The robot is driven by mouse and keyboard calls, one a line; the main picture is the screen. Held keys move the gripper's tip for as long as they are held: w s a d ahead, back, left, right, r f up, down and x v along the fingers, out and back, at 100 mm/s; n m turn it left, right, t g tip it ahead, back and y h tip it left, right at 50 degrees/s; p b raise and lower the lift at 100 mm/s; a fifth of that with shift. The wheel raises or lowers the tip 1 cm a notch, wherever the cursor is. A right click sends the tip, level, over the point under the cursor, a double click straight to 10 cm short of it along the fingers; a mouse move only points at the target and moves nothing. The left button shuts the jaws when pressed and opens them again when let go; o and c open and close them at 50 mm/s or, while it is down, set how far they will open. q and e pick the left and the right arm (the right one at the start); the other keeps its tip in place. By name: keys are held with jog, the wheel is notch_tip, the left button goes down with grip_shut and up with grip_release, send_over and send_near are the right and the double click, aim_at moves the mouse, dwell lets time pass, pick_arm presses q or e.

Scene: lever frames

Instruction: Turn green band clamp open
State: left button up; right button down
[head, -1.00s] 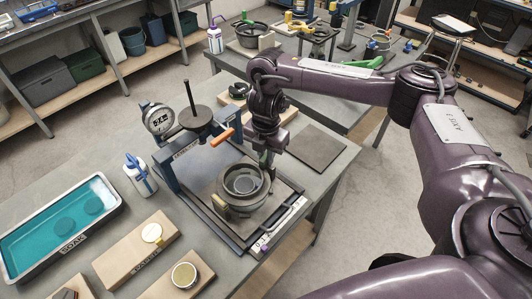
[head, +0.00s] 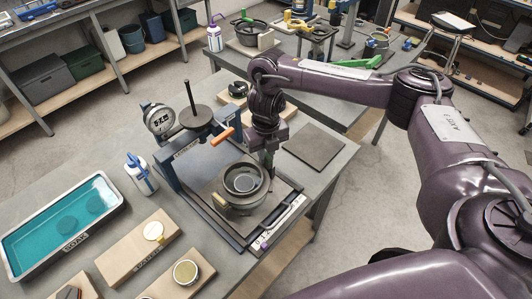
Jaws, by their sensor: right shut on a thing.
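A round metal vessel with a band clamp (head: 241,201) around it sits on the dark base plate of a bench stand. My right gripper (head: 267,168) points down at the far right side of the vessel's rim, at the band. It is shut on a small part there, which I take to be the band clamp's lever; the jaws mostly hide it and its green colour is not clear. My left gripper is out of view.
A press frame with an orange handle (head: 222,136) and a dial gauge (head: 159,119) stands left of my gripper. A dark mat (head: 315,146) lies right.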

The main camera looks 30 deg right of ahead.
aim_at(267, 154)
jog(key=shift+n, duration=2.2)
jog(key=c, duration=1.4)
grip_release()
jog(key=shift+r, duration=0.1)
notch_tip(267, 154, up, 8)
jog(key=shift+d+f+p, duration=0.1)
jog(key=shift+f+p, duration=0.05)
jog(key=shift+p, duration=0.5)
jog(key=shift+s+f, duration=0.1)
